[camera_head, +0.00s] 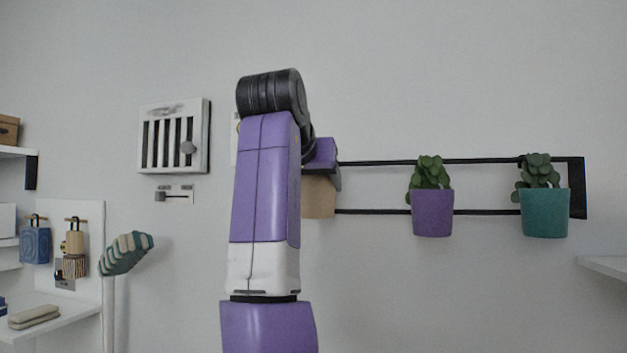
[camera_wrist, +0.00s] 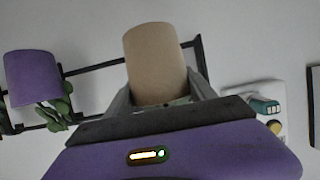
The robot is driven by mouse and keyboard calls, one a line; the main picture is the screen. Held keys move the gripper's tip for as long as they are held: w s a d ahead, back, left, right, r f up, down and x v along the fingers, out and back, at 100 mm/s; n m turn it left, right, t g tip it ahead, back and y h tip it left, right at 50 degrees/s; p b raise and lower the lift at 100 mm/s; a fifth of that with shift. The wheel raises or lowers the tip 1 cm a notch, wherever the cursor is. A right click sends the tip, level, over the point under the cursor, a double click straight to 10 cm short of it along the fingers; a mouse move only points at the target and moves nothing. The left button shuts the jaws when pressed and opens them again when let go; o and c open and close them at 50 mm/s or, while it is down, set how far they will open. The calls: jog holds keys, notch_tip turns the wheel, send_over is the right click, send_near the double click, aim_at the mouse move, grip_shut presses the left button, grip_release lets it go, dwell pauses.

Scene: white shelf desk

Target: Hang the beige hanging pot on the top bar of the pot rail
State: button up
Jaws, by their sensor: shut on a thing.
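The beige pot (camera_head: 319,198) is at the left part of the pot rail in the head view, partly hidden by my arm. It shows large in the wrist view (camera_wrist: 155,58), between the fingers of my gripper (camera_wrist: 162,100). My gripper is shut on it near its rim; in the head view my gripper (camera_head: 325,165) sits just above it. The black pot rail has a top bar (camera_head: 375,162) and a lower bar (camera_head: 383,212). The pot is at the height of the bars. I cannot tell whether it touches or hooks the top bar.
A purple pot (camera_head: 433,213) and a teal pot (camera_head: 545,213), both with plants, hang on the rail to the right. Bare rail lies between them. A white barred panel (camera_head: 174,138) and a switch plate (camera_head: 174,195) are on the wall at left. Shelves stand at far left.

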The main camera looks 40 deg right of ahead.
jog(key=shift+w+d, duration=0.7)
jog(key=shift+d, duration=0.25)
jog(key=shift+f+b, duration=0.5)
jog(key=shift+f, duration=0.75)
jog(key=o, duration=2)
jog(key=shift+c, duration=0.2)
jog(key=shift+f, duration=0.1)
